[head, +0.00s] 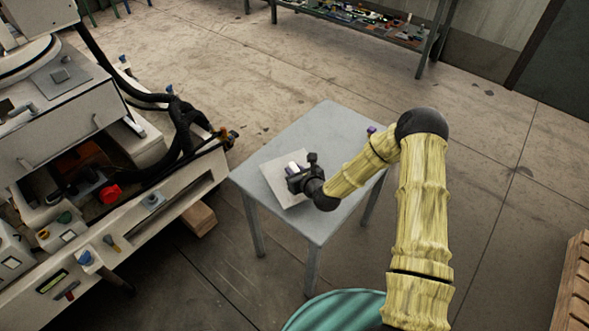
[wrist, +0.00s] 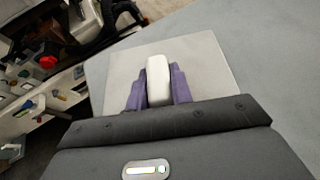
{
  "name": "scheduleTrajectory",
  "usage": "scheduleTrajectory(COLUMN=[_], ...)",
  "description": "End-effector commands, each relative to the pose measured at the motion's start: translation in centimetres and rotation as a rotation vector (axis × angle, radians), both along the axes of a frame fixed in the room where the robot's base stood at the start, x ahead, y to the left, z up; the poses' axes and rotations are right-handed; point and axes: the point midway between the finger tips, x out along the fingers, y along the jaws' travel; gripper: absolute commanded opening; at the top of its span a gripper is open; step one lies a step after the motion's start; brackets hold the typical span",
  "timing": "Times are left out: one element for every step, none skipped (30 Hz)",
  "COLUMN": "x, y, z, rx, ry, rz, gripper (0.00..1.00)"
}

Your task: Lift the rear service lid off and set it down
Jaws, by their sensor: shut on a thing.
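The rear service lid (head: 283,190) is a flat light-grey square plate at the left side of the small grey table (head: 318,133). It lies on the tabletop or very close above it; I cannot tell which. My gripper (head: 294,168) is over the lid, with its fingers around the white handle. In the wrist view the purple fingers (wrist: 158,88) are shut on the white handle (wrist: 158,78), and the lid (wrist: 205,62) spreads out beyond them. My gripper's body hides the lid's near part.
A machine (head: 60,110) with black hoses and a red knob (head: 110,194) stands at the left. A small purple item (head: 371,129) is at the table's right edge. A round green surface (head: 335,312) is at the bottom. The table's far part is clear.

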Motion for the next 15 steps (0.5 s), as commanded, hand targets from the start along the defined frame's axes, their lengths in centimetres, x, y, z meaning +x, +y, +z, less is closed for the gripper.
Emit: scheduleTrajectory(x=[0.0, 0.0, 0.0, 0.0, 0.0, 0.0, 0.0, 0.0, 0.0, 0.0, 0.0, 0.0, 0.0, 0.0, 0.0], y=[0.1, 0.1, 0.1, 0.1, 0.1, 0.1, 0.1, 0.1, 0.1, 0.1, 0.0, 0.0, 0.0, 0.1, 0.0], z=[-0.7, -0.9, -1.2, -1.4, -1.6, -1.8, -1.9, -2.0, -2.1, -2.1, -2.2, -2.2, -2.2, -2.2, -2.1], rx=[0.001, 0.001, 0.001, 0.001, 0.001, 0.001, 0.000, 0.000, 0.000, 0.000, 0.000, 0.001, 0.001, 0.001, 0.001], ry=[-0.002, -0.002, -0.002, -0.002, -0.002, -0.002, -0.001, -0.001, -0.001, -0.001, -0.001, -0.001, -0.001, -0.001, -0.001], rz=[0.001, 0.001, 0.002, 0.002, 0.002, 0.002, 0.001, 0.001, 0.001, 0.001, 0.001, 0.001, 0.001, 0.001, 0.001], gripper=[0.00, 0.00, 0.00, 0.00, 0.00, 0.00, 0.00, 0.00, 0.00, 0.00, 0.00, 0.00, 0.00, 0.00, 0.00])
